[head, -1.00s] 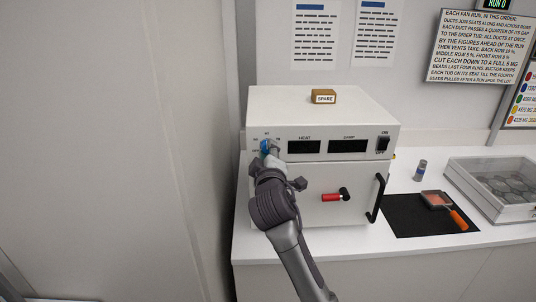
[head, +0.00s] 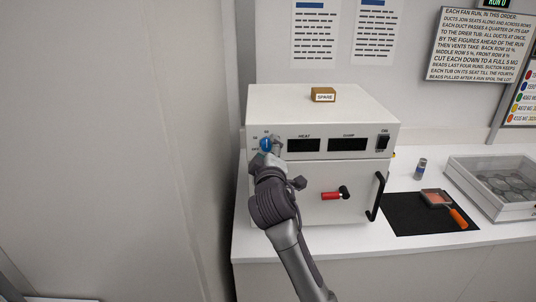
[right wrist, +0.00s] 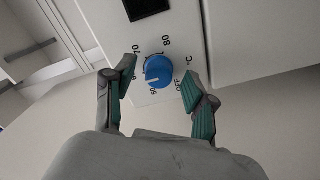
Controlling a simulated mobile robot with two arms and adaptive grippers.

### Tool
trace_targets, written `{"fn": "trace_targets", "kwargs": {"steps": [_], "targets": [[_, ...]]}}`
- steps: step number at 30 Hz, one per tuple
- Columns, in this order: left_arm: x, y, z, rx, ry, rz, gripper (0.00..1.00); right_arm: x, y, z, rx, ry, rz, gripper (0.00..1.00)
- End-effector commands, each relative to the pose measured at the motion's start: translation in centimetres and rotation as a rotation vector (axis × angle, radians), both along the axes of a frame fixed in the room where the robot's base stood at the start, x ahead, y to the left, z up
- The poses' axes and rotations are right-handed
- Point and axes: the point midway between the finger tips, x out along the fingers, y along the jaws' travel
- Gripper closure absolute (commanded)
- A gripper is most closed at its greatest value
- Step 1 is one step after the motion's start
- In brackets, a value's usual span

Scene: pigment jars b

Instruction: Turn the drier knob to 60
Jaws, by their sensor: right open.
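The drier (head: 330,93) is a white box on the counter. Its blue knob (head: 266,144) is at the upper left of its front, with temperature figures around it. In the right wrist view the knob (right wrist: 159,70) has a white mark on the side towards the 50 and 60 figures; I cannot read its exact setting. My right gripper (right wrist: 158,88) is open, with one green-padded finger on each side of the knob. Gaps show between knob and fingers in that view. In the head view, the gripper covers the area below the knob. My left gripper is not in view.
Two dark displays (head: 304,146) and an ON/OFF switch (head: 383,143) are right of the knob. The door has a red-handled latch (head: 333,196) and a black handle (head: 376,197). A small jar (head: 421,169), a black mat (head: 405,216) and a clear-lidded case (head: 476,195) lie to the right.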

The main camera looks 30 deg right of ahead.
Motion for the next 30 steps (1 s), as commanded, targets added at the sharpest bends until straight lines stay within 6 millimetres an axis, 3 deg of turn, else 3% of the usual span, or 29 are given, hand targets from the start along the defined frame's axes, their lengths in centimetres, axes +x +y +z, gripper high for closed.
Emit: {"fn": "trace_targets", "kwargs": {"steps": [5,18,30], "targets": [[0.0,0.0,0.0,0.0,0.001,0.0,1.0,-1.5,1.0,-0.1,0.001,0.0,0.002,0.44],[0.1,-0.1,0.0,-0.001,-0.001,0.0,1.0,-8.8,5.5,-0.1,0.001,0.002,0.002,0.44],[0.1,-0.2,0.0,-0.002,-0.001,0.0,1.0,-10.2,6.3,-0.1,0.001,0.001,0.0,0.44]]}}
